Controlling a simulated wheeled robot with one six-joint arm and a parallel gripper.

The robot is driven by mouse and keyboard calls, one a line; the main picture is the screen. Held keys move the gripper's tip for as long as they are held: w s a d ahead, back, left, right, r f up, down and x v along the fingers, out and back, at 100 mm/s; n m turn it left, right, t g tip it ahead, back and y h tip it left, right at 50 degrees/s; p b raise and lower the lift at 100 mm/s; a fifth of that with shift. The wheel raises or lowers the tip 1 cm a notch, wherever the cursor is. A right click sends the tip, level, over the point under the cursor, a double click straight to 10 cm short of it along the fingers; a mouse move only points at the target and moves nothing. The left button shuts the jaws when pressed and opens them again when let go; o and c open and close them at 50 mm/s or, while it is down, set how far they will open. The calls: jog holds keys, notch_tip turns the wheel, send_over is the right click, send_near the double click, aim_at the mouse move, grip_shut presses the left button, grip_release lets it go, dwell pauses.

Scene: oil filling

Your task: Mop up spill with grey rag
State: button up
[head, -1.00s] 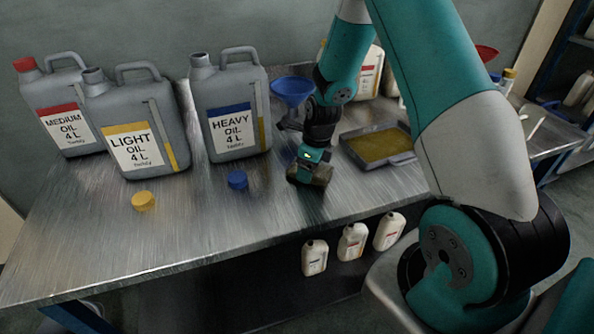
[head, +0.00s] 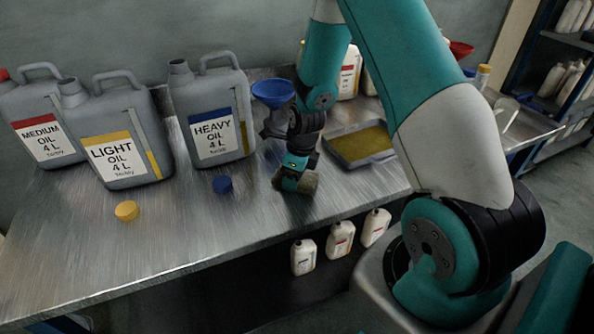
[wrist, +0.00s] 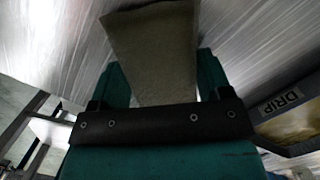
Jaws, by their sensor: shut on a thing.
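My gripper (head: 293,180) is low over the metal bench, right of the blue cap and in front of the blue funnel. It is shut on the grey rag (head: 304,182), which looks brownish grey. In the wrist view my gripper (wrist: 165,95) shows its two teal fingers on either side of the rag (wrist: 155,50), which spreads out beyond them near the bench. I cannot tell whether the rag presses on the bench. I cannot make out a spill; the area under the rag is hidden.
The bench (head: 150,245) holds the medium oil can (head: 38,125), light oil can (head: 115,135), heavy oil can (head: 212,115), yellow cap (head: 126,210), blue cap (head: 222,185), blue funnel (head: 273,93) and drip tray (head: 335,158). The bench's front left is clear.

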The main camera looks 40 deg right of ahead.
notch_tip(320, 180, up, 7)
jog(key=p, duration=0.6)
jog(key=shift+r, duration=0.1)
